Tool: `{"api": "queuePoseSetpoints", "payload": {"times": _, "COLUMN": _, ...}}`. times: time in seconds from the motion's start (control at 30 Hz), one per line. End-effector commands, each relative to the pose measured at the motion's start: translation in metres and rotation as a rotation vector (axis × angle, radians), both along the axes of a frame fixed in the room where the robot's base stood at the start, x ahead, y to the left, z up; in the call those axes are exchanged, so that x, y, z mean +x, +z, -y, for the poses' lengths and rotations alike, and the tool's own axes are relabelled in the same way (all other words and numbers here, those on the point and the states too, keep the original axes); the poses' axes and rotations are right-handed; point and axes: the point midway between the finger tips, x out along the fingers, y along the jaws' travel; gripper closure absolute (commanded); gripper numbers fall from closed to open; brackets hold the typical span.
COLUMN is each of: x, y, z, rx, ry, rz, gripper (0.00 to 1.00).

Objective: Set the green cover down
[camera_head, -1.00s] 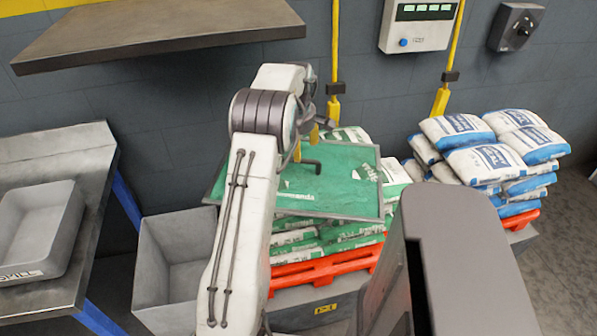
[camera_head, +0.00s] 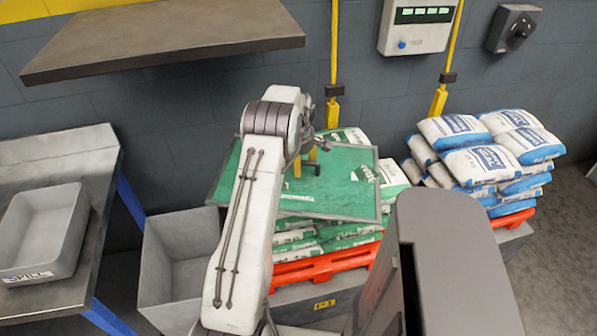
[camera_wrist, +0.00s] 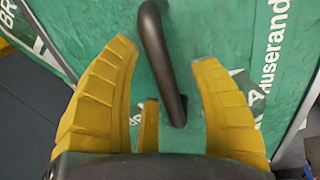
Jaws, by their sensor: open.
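The green cover (camera_head: 345,190) is a flat, dark-framed panel with white lettering. It appears to lie on top of the green-and-white sack stack (camera_head: 345,240); my arm hides part of it. In the wrist view the green cover (camera_wrist: 185,25) fills most of the picture, and its dark bar handle (camera_wrist: 157,45) stands up from it. My gripper (camera_head: 305,165) is at the handle, low over the cover. In the wrist view my gripper's yellow fingers (camera_wrist: 163,55) are spread on both sides of the handle, with gaps.
The green stack stands on a red pallet (camera_head: 320,270). A second stack of blue-and-white sacks (camera_head: 490,160) is to the right. A grey bin (camera_head: 180,260) stands left of the pallet, beside a table (camera_head: 80,160) with a spill tray (camera_head: 45,225). A dark shelf (camera_head: 160,40) hangs above.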

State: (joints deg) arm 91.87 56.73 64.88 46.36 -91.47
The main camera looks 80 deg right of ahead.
Motion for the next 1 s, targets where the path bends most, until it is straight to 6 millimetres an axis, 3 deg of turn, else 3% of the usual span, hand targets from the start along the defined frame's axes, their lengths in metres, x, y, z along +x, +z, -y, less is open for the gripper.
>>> {"api": "queuePoseSetpoints", "payload": {"times": 0.13, "x": 0.0, "y": -0.0002, "z": -0.0001, "rx": 0.0, "ry": 0.0, "rz": 0.0, "gripper": 0.42}}
{"api": "queuePoseSetpoints", "payload": {"times": 0.8, "x": -0.0001, "y": 0.0002, "z": -0.0001, "rx": 0.0, "ry": 0.0, "rz": 0.0, "gripper": 1.0}}
{"api": "queuePoseSetpoints", "payload": {"times": 1.0, "x": -0.0001, "y": 0.0017, "z": 0.0008, "rx": -0.003, "ry": 0.0, "rz": 0.0, "gripper": 1.0}}
